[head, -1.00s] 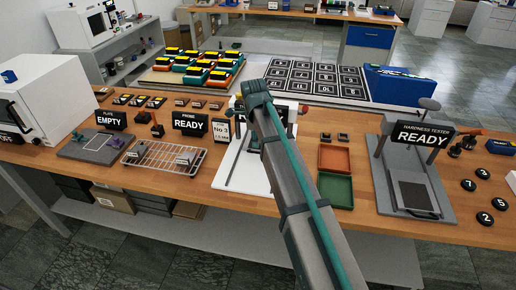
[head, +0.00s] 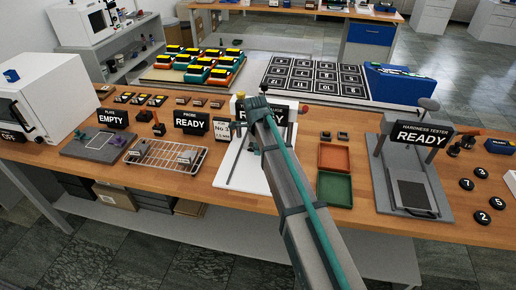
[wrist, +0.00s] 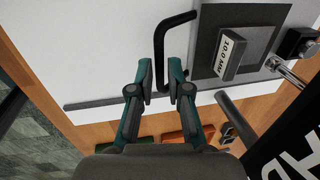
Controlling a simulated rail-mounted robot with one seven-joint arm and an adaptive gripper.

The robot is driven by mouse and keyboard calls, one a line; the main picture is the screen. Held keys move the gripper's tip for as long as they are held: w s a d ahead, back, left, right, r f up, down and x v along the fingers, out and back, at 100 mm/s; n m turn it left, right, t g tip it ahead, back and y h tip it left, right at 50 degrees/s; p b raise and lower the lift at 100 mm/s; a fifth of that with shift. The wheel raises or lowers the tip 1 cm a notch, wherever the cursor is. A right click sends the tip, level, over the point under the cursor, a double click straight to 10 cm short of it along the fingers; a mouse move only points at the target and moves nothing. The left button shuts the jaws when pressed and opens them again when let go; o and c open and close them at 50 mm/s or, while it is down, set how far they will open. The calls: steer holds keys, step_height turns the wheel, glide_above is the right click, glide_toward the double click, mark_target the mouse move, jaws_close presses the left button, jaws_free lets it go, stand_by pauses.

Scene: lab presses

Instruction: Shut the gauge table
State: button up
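The gauge station has a white base (head: 247,178) near the middle of the bench, partly hidden by my arm. Its sign (head: 279,110) reads READY and is half covered. In the wrist view, the gauge table is a dark grey plate (wrist: 205,45) over the white base. A block (wrist: 230,56) marked 10.0 MM lies on it. A black bar handle (wrist: 159,50) sticks out from the plate's left side. My gripper (wrist: 162,65) is partly open, with one finger on each side of the handle. A narrow gap seems to show beside it; contact is unclear. The head view hides the fingers.
An orange tray (head: 334,157) and a green tray (head: 335,189) lie right of the base. The hardness tester (head: 408,180) stands further right.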

jaws_close()
steer(key=s+a, duration=0.1)
steer(key=s, duration=1.2)
steer(key=s+a, duration=0.1)
steer(key=s, duration=0.5)
steer(key=shift+s+a+b, duration=0.15)
steer(key=shift+a+b, duration=0.2)
steer(key=shift+s, duration=0.1)
steer(key=shift+o, duration=2.3)
jaws_free()
steer(key=shift+o, duration=0.2)
